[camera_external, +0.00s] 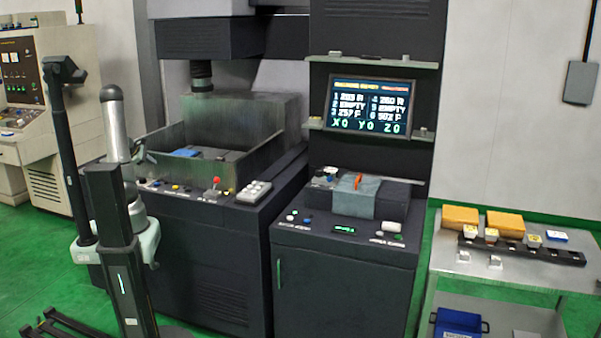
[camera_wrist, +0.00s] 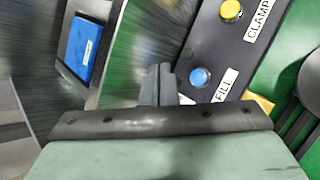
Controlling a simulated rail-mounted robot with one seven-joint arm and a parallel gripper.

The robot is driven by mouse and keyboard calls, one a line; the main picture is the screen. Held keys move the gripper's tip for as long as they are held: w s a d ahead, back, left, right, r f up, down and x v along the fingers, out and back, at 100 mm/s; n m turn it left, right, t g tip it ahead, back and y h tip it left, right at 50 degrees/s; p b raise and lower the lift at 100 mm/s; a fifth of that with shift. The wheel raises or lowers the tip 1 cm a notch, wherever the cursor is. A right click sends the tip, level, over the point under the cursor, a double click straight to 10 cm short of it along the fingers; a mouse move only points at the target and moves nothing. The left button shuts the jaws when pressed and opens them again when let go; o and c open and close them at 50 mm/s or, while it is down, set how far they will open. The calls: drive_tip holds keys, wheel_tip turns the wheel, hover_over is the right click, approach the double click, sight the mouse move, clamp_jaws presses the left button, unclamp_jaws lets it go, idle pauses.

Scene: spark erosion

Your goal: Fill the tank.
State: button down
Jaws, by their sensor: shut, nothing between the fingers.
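The erosion machine's open tank (camera_external: 262,160) stands at the centre left of the external view. A blue block (camera_external: 212,153) shows inside it and also in the wrist view (camera_wrist: 86,50). A blue round button (camera_wrist: 200,77) labelled FILL lies on the dark panel in the wrist view. A yellow button (camera_wrist: 230,10) labelled CLAMP sits farther up the panel. My gripper (camera_wrist: 160,73) is shut and empty, with its tips just left of the FILL button in the picture. I cannot tell its height above the panel, or whether the button is pressed.
A red-topped lever (camera_external: 216,183) and a light keypad (camera_external: 253,191) stand farther right on the tank's front panel. The control cabinet with a screen (camera_external: 368,106) is right of the tank. A metal table (camera_external: 520,278) with blocks stands at far right.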

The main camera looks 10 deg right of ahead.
drive_tip(key=b, duration=0.6)
hover_over(157, 184)
drive_tip(key=a, duration=0.1)
drive_tip(key=f, duration=0.7)
drive_tip(key=shift+w+a+f, duration=0.2)
drive_tip(key=shift+w+f, duration=0.1)
drive_tip(key=shift+f, duration=0.1)
drive_tip(key=shift+f+b, duration=0.35)
drive_tip(key=shift+b, duration=0.05)
drive_tip(key=shift+f, duration=0.1)
idle(0.4)
drive_tip(key=shift+f+b, duration=0.35)
drive_tip(key=shift+b, duration=0.25)
drive_tip(key=shift+f+b, duration=0.45)
drive_tip(key=shift+b, duration=0.1)
idle(0.5)
drive_tip(key=shift+r+p, duration=0.6)
drive_tip(key=shift+r, duration=0.3)
